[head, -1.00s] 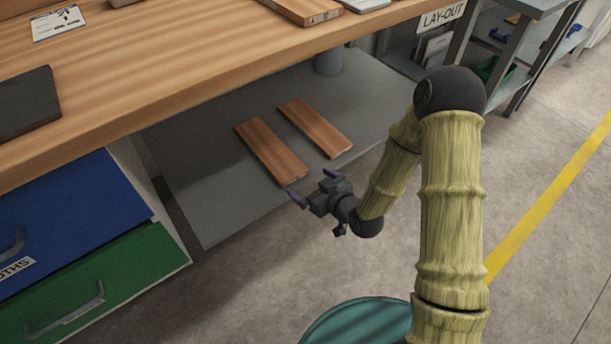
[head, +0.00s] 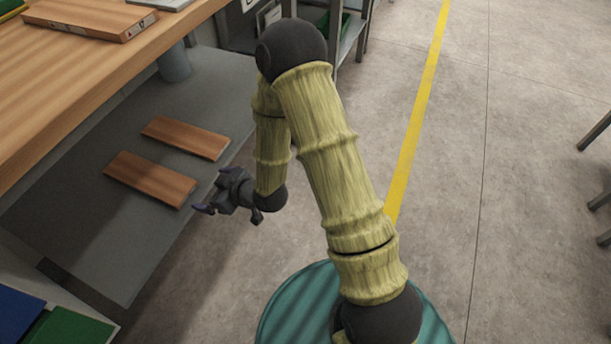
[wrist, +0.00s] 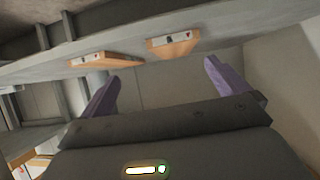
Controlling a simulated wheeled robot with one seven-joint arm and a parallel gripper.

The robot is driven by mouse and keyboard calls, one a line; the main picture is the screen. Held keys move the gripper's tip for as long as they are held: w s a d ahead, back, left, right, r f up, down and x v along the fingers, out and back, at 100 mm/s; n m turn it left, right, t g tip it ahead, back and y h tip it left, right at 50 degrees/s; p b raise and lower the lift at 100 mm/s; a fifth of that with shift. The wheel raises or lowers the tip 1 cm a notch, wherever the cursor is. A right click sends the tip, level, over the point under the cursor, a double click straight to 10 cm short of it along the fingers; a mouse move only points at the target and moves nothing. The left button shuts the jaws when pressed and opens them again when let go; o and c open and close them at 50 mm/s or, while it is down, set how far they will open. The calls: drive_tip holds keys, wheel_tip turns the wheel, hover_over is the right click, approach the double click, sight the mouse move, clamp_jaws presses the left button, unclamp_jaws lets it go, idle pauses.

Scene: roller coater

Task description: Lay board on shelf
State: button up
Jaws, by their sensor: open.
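Two brown wooden boards lie flat on the grey lower shelf (head: 75,225) under the bench, the nearer board (head: 150,178) and the farther board (head: 186,138), side by side with a gap between them. My gripper (head: 211,192) is open and empty at the shelf's front edge, just right of the nearer board's end and apart from it. The wrist view shows the purple fingers (wrist: 161,75) spread wide with nothing between them. Beyond them, two board ends (wrist: 172,43) and (wrist: 105,60) show on the shelf.
The wooden bench top (head: 60,75) overhangs the shelf, with another board (head: 85,18) on it. Blue and green drawers (head: 70,328) are at lower left.

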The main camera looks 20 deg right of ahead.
drive_tip(key=d+r+m+g+h, duration=0.1)
drive_tip(key=d+r+m+h, duration=0.2)
drive_tip(key=d, duration=0.6)
drive_tip(key=s+d+r+m+g+h, duration=0.4)
drive_tip(key=s+d+r, duration=0.6)
drive_tip(key=s+d, duration=0.3)
drive_tip(key=d+m+h, duration=0.1)
drive_tip(key=m, duration=0.1)
drive_tip(key=shift+s+m+g+h, duration=0.3)
drive_tip(key=shift+g+h, duration=0.1)
